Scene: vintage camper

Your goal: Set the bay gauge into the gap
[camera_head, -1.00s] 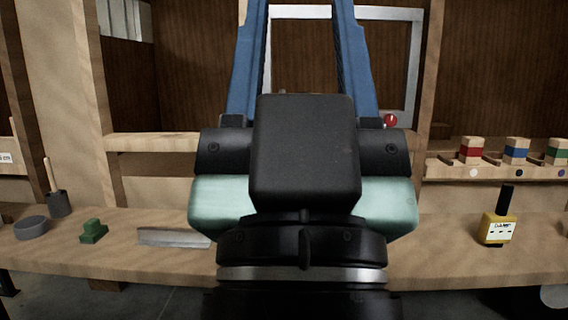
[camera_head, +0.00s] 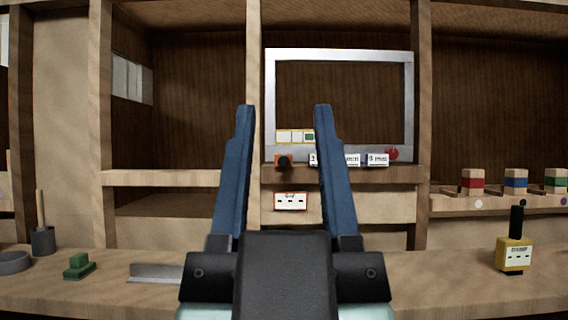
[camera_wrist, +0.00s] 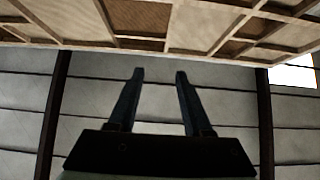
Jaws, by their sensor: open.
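No object in view is clearly marked as the bay gauge. A light grey rectangular frame (camera_head: 405,100) stands upright in the middle bay of the wooden shelving, with a red knob (camera_head: 392,154) at its lower right. A small red-edged label (camera_head: 291,201), its text too small to read surely, is below that bay's shelf. My gripper (camera_head: 283,108) has its blue fingers apart and pointing up in front of the middle bay, with nothing seen between them. In the wrist view my gripper (camera_wrist: 159,74) is also open and empty. Its left finger and body hide part of the bay and bench.
A wooden bench holds a green block (camera_head: 79,266), a grey metal strip (camera_head: 155,273) and a yellow labelled device (camera_head: 514,255). Coloured blocks (camera_head: 472,182) stand on the right shelf. Upright posts (camera_head: 420,120) flank the middle bay. Small white tags (camera_head: 377,160) line its shelf edge.

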